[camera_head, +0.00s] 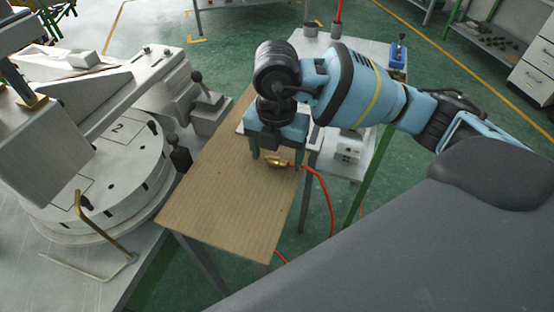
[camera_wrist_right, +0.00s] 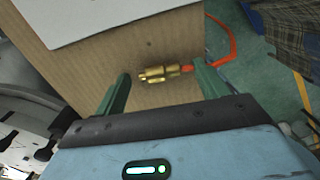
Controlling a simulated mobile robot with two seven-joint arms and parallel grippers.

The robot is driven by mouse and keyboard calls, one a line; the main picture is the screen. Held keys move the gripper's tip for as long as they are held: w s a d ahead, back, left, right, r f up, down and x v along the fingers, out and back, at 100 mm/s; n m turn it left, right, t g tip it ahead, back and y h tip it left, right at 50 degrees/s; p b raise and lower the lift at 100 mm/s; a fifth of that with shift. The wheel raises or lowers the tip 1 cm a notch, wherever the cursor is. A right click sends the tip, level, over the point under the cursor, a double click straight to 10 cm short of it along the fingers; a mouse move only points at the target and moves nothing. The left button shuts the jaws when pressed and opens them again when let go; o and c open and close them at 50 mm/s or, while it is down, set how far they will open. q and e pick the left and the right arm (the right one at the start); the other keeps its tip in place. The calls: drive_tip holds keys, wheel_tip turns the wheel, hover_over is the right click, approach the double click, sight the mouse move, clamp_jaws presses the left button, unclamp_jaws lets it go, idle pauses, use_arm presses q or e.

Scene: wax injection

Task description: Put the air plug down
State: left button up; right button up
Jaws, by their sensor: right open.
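The air plug (camera_head: 280,161) is a small brass fitting on an orange hose. It lies on the cardboard-brown table top (camera_head: 222,205) near the table's right edge. In the right wrist view the air plug (camera_wrist_right: 160,73) lies sideways on the brown surface, just ahead of the space between the fingers. My right gripper (camera_head: 277,160) is above the table with its green fingers spread on either side of the plug. In the right wrist view the right gripper (camera_wrist_right: 162,86) has wide-apart fingers and holds nothing. My left gripper does not show.
The orange hose (camera_head: 326,196) runs off the table's right edge and hangs down. A round grey turntable machine (camera_head: 105,180) stands at the left with its lever arm. A white bench (camera_head: 365,160) stands behind on the right. The table's front part is bare.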

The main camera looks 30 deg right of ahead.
sight(276, 158)
drive_tip(key=c, duration=1.1)
drive_tip(key=shift+c, duration=0.2)
drive_tip(key=shift+r, duration=0.1)
drive_tip(key=shift+r, duration=0.55)
wheel_tip(276, 158, up, 2)
drive_tip(key=shift+r, duration=0.2)
drive_tip(key=s+a, duration=0.1)
drive_tip(key=s, duration=0.4)
drive_tip(key=s+a+r, duration=0.1)
drive_tip(key=s, duration=0.4)
drive_tip(key=s+a+p, duration=0.1)
drive_tip(key=s, duration=0.4)
drive_tip(key=shift+s+a+r, duration=0.15)
drive_tip(key=shift+s+a, duration=0.15)
